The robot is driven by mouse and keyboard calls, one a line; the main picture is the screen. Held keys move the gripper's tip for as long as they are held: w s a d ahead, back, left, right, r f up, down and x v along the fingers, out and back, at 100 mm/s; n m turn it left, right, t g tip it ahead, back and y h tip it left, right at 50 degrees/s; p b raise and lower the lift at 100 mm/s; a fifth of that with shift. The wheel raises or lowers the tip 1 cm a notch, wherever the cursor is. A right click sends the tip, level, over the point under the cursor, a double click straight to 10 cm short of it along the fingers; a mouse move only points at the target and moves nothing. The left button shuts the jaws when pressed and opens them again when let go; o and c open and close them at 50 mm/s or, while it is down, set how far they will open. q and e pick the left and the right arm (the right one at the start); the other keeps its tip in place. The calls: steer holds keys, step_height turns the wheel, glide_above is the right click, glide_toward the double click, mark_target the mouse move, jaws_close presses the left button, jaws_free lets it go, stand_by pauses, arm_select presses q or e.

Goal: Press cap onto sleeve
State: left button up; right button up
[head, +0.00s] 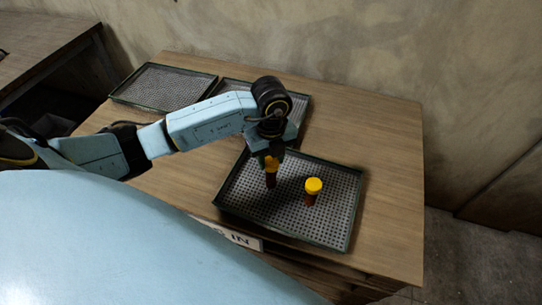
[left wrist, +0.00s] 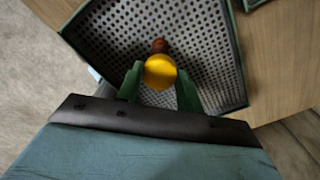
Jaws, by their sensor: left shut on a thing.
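My left gripper (head: 271,161) points down over the near perforated tray (head: 338,222). It is shut on a yellow cap (head: 271,166), which also shows between the two green fingers in the left wrist view (left wrist: 160,72). A red-brown sleeve (head: 271,182) is directly below this cap, and its end shows past the cap in the left wrist view (left wrist: 160,46). I cannot tell how far the cap is seated on it. To the right, a second red-brown sleeve (head: 310,200) stands upright in the tray with a yellow cap (head: 313,186) on top. My right gripper is not in view.
Two more perforated trays lie at the back of the wooden table (head: 393,150): one at the far left (head: 163,87), one partly behind my left arm (head: 293,104). A sign (head: 238,238) is on the table's front edge. The table's right side is clear.

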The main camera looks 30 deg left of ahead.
arm_select(q)
steer(key=shift+f, duration=0.45)
stand_by(0.3)
stand_by(0.7)
steer(key=shift+f, duration=0.3)
stand_by(0.5)
steer(key=o, duration=1.5)
steer(key=shift+r, duration=0.1)
steer(key=shift+r+p, duration=2.15)
steer(key=shift+r, duration=0.3)
